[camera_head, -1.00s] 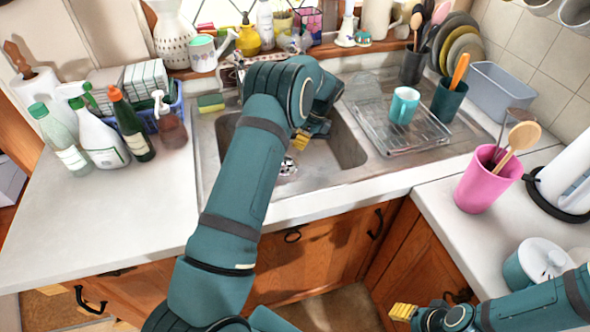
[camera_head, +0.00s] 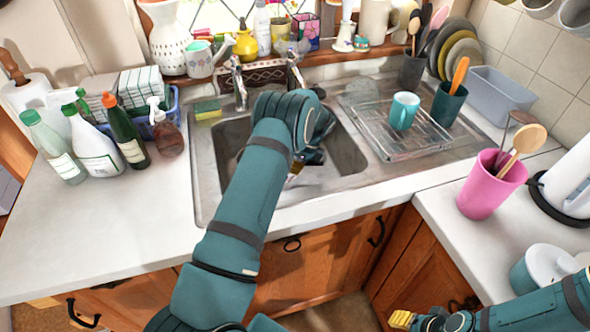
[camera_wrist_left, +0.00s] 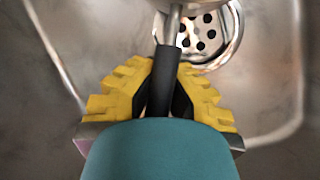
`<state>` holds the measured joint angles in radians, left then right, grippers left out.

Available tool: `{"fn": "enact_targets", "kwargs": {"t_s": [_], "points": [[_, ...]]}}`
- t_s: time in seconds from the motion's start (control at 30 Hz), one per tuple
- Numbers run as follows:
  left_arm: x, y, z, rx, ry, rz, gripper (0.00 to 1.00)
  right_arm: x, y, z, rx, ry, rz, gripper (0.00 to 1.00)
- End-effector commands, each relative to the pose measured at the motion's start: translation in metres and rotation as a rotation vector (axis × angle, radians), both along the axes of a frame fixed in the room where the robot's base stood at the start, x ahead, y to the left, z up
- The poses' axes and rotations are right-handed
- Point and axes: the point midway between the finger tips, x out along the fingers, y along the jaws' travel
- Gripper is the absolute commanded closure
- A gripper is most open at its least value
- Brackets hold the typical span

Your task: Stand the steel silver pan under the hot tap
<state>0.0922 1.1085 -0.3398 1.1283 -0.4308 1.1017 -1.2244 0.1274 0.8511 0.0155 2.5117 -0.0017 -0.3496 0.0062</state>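My left gripper (camera_head: 294,172) is down in the sink basin (camera_head: 346,152), mostly hidden behind my own arm in the head view. In the left wrist view its yellow fingers (camera_wrist_left: 165,68) close from both sides on a black handle (camera_wrist_left: 159,100). A thin steel shank (camera_wrist_left: 174,24) runs from the handle out of the top of the picture. Which is hot cannot be told. My right gripper (camera_head: 402,320) is low at the picture's bottom edge, partly visible.
The drain (camera_wrist_left: 203,35) lies in the basin floor beyond the fingers. A draining rack (camera_head: 420,135) with a teal mug (camera_head: 404,110) stands right of the basin. A sponge (camera_head: 208,109) lies at the sink's back left. Bottles (camera_head: 128,138) crowd the left counter; its front is clear.

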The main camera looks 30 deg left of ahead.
Motion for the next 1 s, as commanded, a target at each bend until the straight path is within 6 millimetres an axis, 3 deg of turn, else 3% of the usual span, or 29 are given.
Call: {"fn": "enact_targets", "kwargs": {"t_s": [0.43,0.53,0.87,1.0], "points": [[0.0,0.001,-0.008,0.002,-0.002,0.001,1.0,0.0,0.0,-0.004,0.0,0.001,0.001,0.53],[0.0,0.0,-0.008,0.001,-0.001,0.001,0.66,0.0,0.0,-0.003,0.0,0.001,0.001,0.53],[0.0,0.0,-0.006,0.001,-0.001,0.001,0.66,0.0,0.0,-0.002,0.0,0.001,0.001,0.53],[0.003,-0.002,0.004,0.0,-0.003,-0.001,0.66,0.0,0.0,0.001,0.0,0.0,0.0,0.53]]}}
